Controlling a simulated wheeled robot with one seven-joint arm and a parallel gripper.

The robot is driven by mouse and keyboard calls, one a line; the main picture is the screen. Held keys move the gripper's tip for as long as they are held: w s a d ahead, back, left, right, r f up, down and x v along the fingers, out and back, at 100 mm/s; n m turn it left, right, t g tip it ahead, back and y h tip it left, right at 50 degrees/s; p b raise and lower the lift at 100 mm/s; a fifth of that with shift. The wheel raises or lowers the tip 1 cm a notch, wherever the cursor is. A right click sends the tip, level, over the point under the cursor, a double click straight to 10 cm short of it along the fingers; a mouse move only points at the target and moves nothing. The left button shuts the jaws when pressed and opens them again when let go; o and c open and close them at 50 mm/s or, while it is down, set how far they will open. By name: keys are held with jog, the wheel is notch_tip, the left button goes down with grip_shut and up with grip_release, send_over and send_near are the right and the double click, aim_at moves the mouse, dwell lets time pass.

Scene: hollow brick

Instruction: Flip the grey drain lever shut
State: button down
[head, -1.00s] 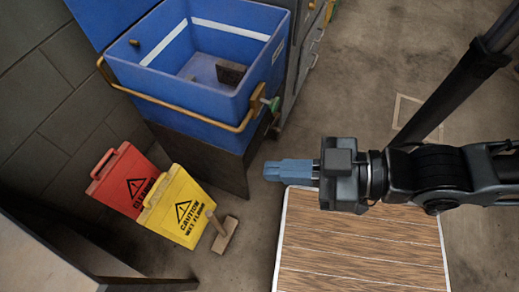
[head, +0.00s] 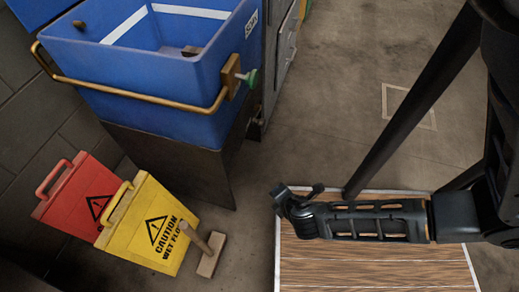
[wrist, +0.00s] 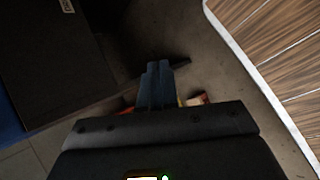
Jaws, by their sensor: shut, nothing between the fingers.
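The blue tub (head: 150,75) stands on a dark base in the head view, with a brass rail (head: 130,92) around its front. A green knob (head: 252,78) sits beside a brass block at its right corner. I cannot pick out a grey drain lever in either view. My gripper's blue fingers (wrist: 157,82) are shut and empty in the wrist view, pointing away over the floor.
A yellow wet-floor sign (head: 150,222) and a red sign (head: 78,200) stand at lower left, beside a wooden block with a handle (head: 208,255). A wood-plank platform (head: 375,268) lies under my arm. Grey drawers (head: 283,45) stand right of the tub. Floor farther right is open.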

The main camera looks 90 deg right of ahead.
jog(key=w+d+f+n+g+h+b, duration=0.25)
jog(key=d+f+g+h+b, duration=0.3)
jog(key=d+f+b, duration=0.45)
jog(key=w+d+n+g+h+b, duration=0.2)
jog(key=w+n+g+h+b, duration=0.1)
jog(key=w+h+b, duration=0.3)
jog(key=shift+w+d+r+h, duration=0.15)
jog(key=shift+w+r+h, duration=0.4)
jog(key=shift+h, duration=0.7)
jog(key=shift+w+f+g, duration=0.1)
jog(key=shift+f+g, duration=0.05)
jog(key=shift+g, duration=0.1)
